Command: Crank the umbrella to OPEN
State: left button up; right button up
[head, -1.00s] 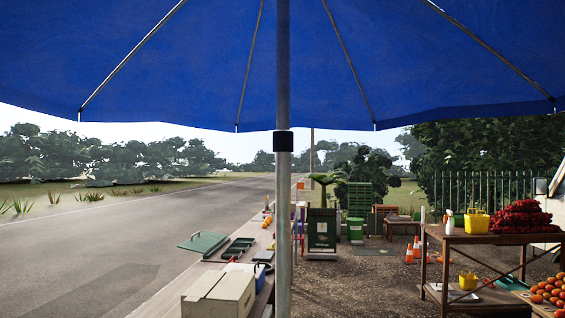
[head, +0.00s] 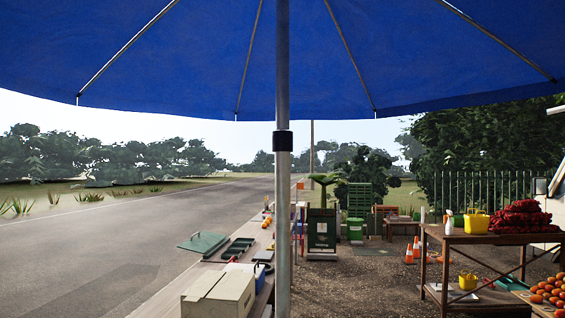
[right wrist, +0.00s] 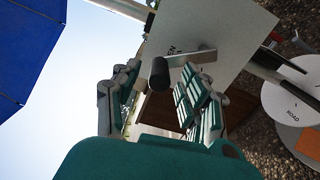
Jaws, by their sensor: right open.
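The blue umbrella canopy (head: 200,60) is spread out overhead in the head view, with its ribs showing underneath. Its grey pole (head: 283,220) stands upright in the middle, with a dark collar (head: 283,140) around it. In the right wrist view part of the canopy (right wrist: 25,55) shows at the left. My right gripper (right wrist: 160,98) is open there. The dark crank handle (right wrist: 159,73) lies between its two fingers, and a light grey crank arm (right wrist: 193,58) runs from it to the right. Contact with the fingers is unclear. My left gripper is not in view.
A counter along the road holds a light box (head: 219,295) and a green-lidded case (head: 203,242). A wooden table (head: 480,238) with a yellow basket (head: 476,222) and red sacks stands at the right. Gravel lies between. A pale board (right wrist: 235,40) is beyond the crank.

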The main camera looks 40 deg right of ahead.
jog(key=shift+v, duration=2.5)
jog(key=s+a+f+g+y, duration=0.2)
jog(key=s+f+y, duration=0.1)
jog(key=f, duration=0.8)
jog(key=s+a+f+n+g+y, duration=0.1)
jog(key=s+a+f+y, duration=0.15)
jog(key=f, duration=0.95)
jog(key=s+a+f+g+y, duration=0.2)
jog(key=s+f+y, duration=0.15)
jog(key=f, duration=0.75)
jog(key=s+f+m+g+y, duration=0.1)
jog(key=s+f+m+g, duration=0.1)
jog(key=s+f, duration=0.4)
jog(key=s+d+f+m+g+y, duration=0.1)
jog(key=s+f, duration=0.5)
jog(key=s, duration=0.7)
jog(key=s+f+m+g+y, duration=0.2)
jog(key=s+f+m, duration=0.2)
jog(key=s, duration=0.6)
jog(key=shift+d+f+m+g+y, duration=0.3)
jog(key=shift+d+f+m+y, duration=0.1)
jog(key=shift+f, duration=0.6)
